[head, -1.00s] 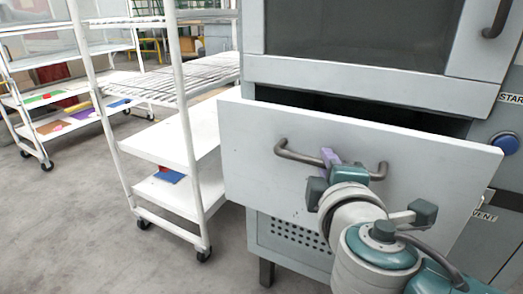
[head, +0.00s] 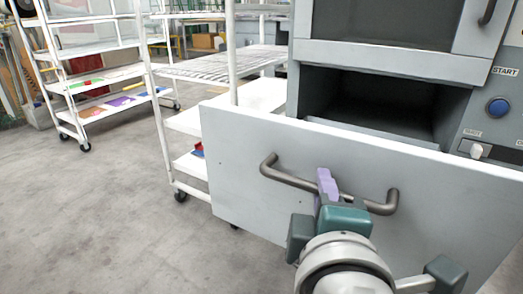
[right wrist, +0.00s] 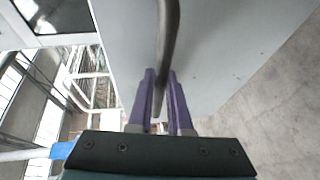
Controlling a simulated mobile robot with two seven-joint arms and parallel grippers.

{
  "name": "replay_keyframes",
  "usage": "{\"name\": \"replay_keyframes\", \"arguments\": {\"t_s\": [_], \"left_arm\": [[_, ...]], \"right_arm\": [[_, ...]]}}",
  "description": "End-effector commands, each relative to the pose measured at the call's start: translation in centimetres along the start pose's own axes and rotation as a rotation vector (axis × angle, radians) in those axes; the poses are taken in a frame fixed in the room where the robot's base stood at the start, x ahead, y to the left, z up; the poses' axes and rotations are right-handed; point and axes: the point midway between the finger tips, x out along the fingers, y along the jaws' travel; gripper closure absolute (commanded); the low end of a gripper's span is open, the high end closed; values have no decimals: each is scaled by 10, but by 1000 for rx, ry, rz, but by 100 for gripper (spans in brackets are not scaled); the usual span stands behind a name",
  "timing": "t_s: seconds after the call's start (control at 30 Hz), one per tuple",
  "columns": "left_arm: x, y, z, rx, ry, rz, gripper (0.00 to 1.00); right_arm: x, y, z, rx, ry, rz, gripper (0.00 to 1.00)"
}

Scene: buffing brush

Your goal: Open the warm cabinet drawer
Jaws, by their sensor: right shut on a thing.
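The warm cabinet (head: 385,62) stands at the right in the head view. Its drawer (head: 245,185) is pulled well out, with a dark opening (head: 390,100) visible behind the front panel. A grey bar handle (head: 285,178) runs across the drawer front. My right gripper (head: 327,190) is shut on the handle near its middle. In the right wrist view, the purple fingers of my right gripper (right wrist: 162,100) lie on both sides of the handle bar (right wrist: 168,40). My left gripper is not in view.
A white wheeled rack (head: 185,120) stands close to the left of the drawer. Another rack (head: 90,85) with coloured items stands farther back left. A blue START button (head: 498,107) and a knob (head: 480,150) are on the cabinet's right panel. The floor (head: 110,220) at left is clear.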

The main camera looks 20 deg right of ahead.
Motion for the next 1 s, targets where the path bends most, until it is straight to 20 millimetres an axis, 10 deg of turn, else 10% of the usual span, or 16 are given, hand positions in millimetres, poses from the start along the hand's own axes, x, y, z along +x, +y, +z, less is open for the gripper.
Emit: {"name": "replay_keyframes", "arguments": {"t_s": [0.53, 0.57, 0.8, 1.0], "left_arm": [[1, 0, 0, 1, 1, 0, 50], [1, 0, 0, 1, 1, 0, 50], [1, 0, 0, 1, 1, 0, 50], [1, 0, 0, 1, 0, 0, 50]], "right_arm": [[-8, -1, -4, 0, 1, 1, 100], [-8, -1, -4, 0, 1, 1, 79], [-8, -2, -4, 0, 1, 1, 53], [-8, -2, -4, 0, 1, 0, 53]]}}
